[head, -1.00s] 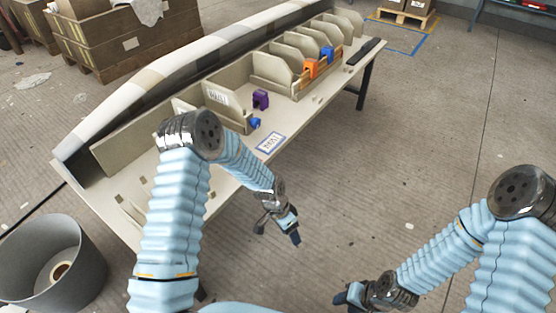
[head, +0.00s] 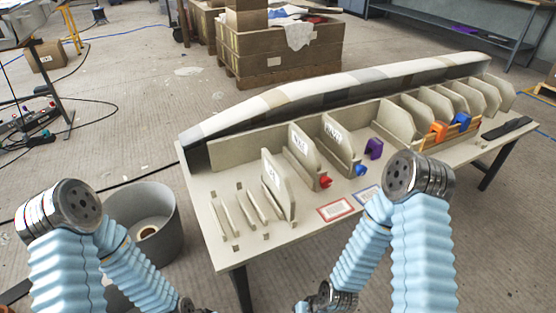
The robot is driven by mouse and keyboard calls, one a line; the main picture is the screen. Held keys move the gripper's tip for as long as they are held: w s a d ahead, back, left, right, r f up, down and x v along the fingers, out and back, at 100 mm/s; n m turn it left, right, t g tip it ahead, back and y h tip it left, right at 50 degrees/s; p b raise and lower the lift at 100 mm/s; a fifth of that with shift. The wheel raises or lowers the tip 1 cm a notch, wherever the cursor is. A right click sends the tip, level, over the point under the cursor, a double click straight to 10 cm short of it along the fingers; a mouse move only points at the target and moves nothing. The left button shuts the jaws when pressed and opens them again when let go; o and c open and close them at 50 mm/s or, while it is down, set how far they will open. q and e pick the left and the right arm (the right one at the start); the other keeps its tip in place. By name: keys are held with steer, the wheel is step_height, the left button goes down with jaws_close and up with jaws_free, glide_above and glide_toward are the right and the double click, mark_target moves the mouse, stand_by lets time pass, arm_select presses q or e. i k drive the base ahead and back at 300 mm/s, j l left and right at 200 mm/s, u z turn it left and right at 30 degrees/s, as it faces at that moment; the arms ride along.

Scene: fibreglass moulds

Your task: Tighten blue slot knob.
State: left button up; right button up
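The blue slot knob (head: 360,170) sits low at the front end of an upright panel (head: 339,143) on the long table. A blue-framed label (head: 368,196) lies on the tabletop in front of it, partly hidden by my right arm. The knob itself is unobstructed but too small to tell how tight it is. My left arm comes in at the lower left, and my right arm stands in front of the table. Both hands run out of the bottom of the head view, so neither gripper's fingers show.
A red knob (head: 325,181) sits on the panel to the left. A purple clamp (head: 374,148) stands to the right. Orange (head: 438,130) and blue (head: 462,119) clamps sit farther right. A long curved mould (head: 330,92) lines the table's back. A grey bin (head: 150,215) stands left of the table.

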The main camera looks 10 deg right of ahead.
mark_target(360, 169)
steer(key=l+u, duration=0.85)
steer(key=k+l+u, duration=0.1)
steer(key=l+u, duration=0.3)
steer(key=l, duration=0.15)
steer(key=k+l+u, duration=0.15)
steer(key=l+u, duration=0.25)
steer(key=k+l+u, duration=0.2)
steer(key=l+u, duration=0.25)
